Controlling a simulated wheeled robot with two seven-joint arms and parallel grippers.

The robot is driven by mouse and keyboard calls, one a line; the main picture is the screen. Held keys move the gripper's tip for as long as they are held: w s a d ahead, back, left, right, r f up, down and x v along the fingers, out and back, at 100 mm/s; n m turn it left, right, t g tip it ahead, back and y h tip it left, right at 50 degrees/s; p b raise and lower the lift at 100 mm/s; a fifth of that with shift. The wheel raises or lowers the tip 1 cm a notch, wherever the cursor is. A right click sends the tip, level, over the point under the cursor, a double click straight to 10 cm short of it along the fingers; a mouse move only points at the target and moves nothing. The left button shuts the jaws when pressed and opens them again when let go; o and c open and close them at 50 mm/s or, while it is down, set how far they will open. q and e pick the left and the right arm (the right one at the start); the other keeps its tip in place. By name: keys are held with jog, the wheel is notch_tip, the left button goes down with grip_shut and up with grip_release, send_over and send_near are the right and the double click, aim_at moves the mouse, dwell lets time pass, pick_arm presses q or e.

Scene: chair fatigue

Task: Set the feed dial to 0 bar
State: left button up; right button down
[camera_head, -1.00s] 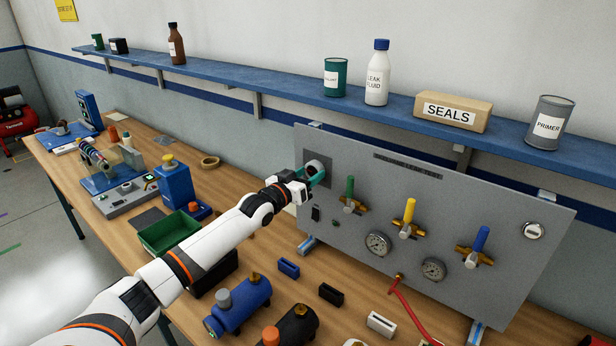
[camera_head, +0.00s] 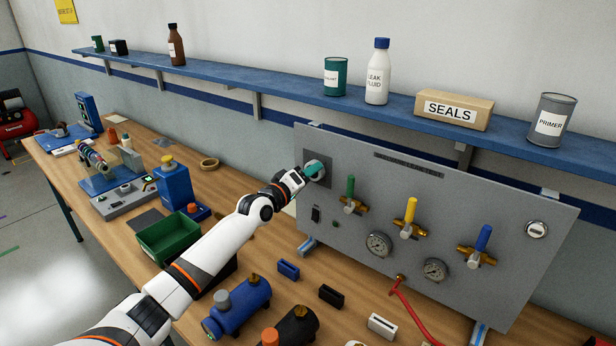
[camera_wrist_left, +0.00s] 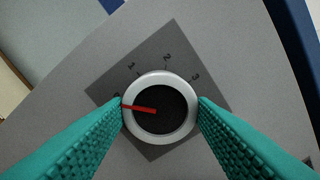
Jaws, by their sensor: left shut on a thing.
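The feed dial (camera_head: 319,176) is a round knob on a dark square plate at the panel's upper left. In the left wrist view the dial (camera_wrist_left: 160,108) has a silver rim, a black face and a red pointer. The pointer points left and slightly up, below the 1 mark. Marks 1, 2 and 3 show above the dial; any 0 label is hidden by the finger or too small to read. My left gripper (camera_wrist_left: 161,104) is shut on the dial, with its teal fingers against opposite sides of the rim. My right gripper is out of view.
The grey panel (camera_head: 455,205) also carries green (camera_head: 350,188), yellow (camera_head: 410,210) and blue (camera_head: 483,238) valve handles, and two gauges below. A blue shelf (camera_head: 290,91) runs above it. A green bin (camera_head: 168,237) and several fittings stand on the bench in front.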

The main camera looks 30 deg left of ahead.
pick_arm(q)
jog(key=shift+f+n, duration=0.15)
jog(key=shift+n, duration=0.25)
jog(key=o, duration=1)
jog(key=shift+s+a+b, duration=0.15)
jog(key=shift+s+b, duration=0.25)
jog(key=shift+s, duration=1.6)
jog(key=shift+s+a+b, duration=0.15)
jog(key=shift+s+b, duration=0.2)
jog(key=shift+s, duration=1.65)
jog(key=shift+s+a+b, duration=0.15)
jog(key=shift+s+b, duration=0.25)
jog(key=shift+s, duration=1.6)
